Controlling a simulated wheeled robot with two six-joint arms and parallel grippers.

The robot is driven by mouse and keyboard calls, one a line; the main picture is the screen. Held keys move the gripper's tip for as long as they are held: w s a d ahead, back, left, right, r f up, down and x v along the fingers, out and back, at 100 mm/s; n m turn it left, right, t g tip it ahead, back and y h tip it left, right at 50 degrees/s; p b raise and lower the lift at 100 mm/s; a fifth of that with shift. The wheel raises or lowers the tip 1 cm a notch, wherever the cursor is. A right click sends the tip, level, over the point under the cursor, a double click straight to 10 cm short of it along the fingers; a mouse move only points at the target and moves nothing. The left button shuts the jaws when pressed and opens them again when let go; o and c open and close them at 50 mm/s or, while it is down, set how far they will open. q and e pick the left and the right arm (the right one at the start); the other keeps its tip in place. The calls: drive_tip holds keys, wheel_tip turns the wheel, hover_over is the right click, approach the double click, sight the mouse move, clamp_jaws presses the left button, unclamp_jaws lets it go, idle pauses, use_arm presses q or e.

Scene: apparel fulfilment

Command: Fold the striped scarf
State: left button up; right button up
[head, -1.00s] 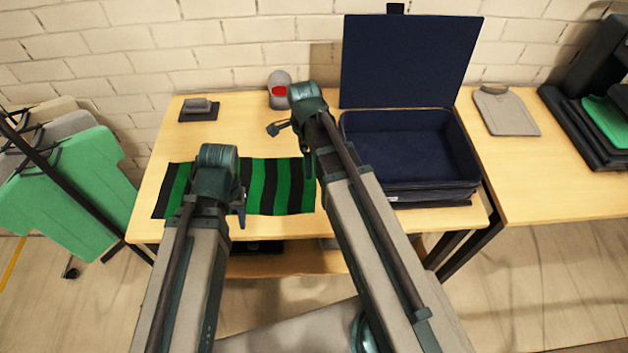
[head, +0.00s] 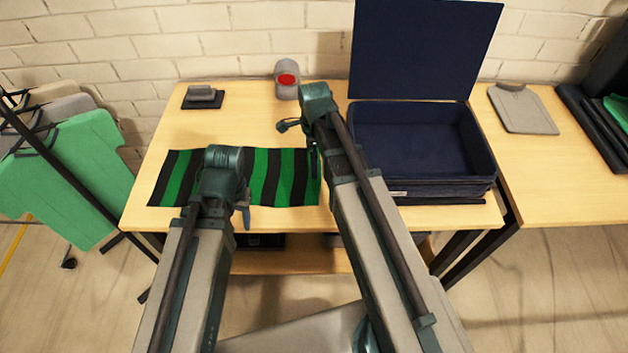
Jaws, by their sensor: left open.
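The striped scarf (head: 285,178), green and black, lies flat and spread out across the front left of the wooden table. My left gripper (head: 244,212) is open at the scarf's front edge, near its middle; my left arm hides part of the scarf. Whether it touches the cloth I cannot tell. My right gripper (head: 302,142) is at the scarf's right end, by its back corner. My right arm partly covers it, and its jaw opening is not clear.
An open dark blue box (head: 420,140) with its lid up stands right of the scarf. A grey and red item (head: 287,80) and a small dark stand (head: 203,97) are at the back. A clothes rack with a green shirt (head: 70,180) stands left. The table (head: 240,115) behind the scarf is bare.

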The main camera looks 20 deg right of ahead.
wheel_tip(320, 180, down, 4)
drive_tip(key=b, duration=0.3)
drive_tip(key=shift+f, duration=0.15)
drive_tip(key=shift+c, duration=0.2)
clamp_jaws()
idle(0.7)
